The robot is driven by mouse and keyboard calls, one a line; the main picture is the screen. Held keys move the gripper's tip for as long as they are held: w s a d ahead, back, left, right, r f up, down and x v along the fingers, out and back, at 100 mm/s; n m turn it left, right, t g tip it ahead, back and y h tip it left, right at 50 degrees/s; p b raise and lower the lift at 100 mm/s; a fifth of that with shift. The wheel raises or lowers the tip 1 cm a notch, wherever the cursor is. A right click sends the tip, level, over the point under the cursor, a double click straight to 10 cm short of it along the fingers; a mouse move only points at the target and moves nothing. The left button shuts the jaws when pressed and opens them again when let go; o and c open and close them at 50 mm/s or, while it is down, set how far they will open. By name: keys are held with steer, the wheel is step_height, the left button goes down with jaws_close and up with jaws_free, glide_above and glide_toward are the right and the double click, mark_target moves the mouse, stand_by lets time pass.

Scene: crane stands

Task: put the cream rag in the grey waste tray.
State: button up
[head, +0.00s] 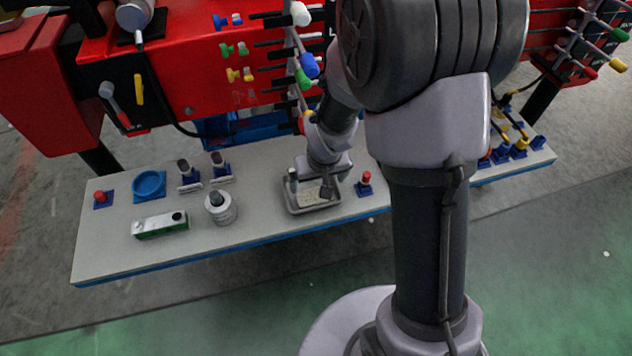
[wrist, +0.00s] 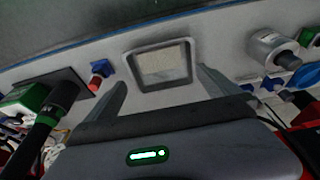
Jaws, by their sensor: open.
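The grey waste tray (head: 316,209) is a shallow rectangular tray on the pale bench, and it also shows in the wrist view (wrist: 131,69). The cream rag (wrist: 162,66) looks like a flat, pale patch inside the tray's walls; it also shows in the head view (head: 308,199), partly covered by my gripper. My gripper (head: 310,184) is above the tray, with its fingers spread apart. In the wrist view the open fingers (wrist: 162,78) stand either side of the tray, with nothing held between them.
The red crane body (head: 195,85) with levers rises behind the bench.

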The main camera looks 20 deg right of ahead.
steer(key=s+a+r+m+t, duration=0.1)
steer(key=s+r, duration=0.3)
steer(key=r, duration=0.5)
steer(key=s+r+m, duration=0.1)
steer(key=s+r, duration=0.3)
steer(key=r, duration=0.4)
steer(key=s+a+r+m+t+y, duration=0.1)
steer(key=s+a+r+m+y, duration=0.1)
steer(key=s+r, duration=0.5)
steer(key=s+a, duration=0.1)
steer(key=s, duration=0.3)
steer(key=shift+s+t, duration=0.3)
steer(key=shift+s, duration=0.05)
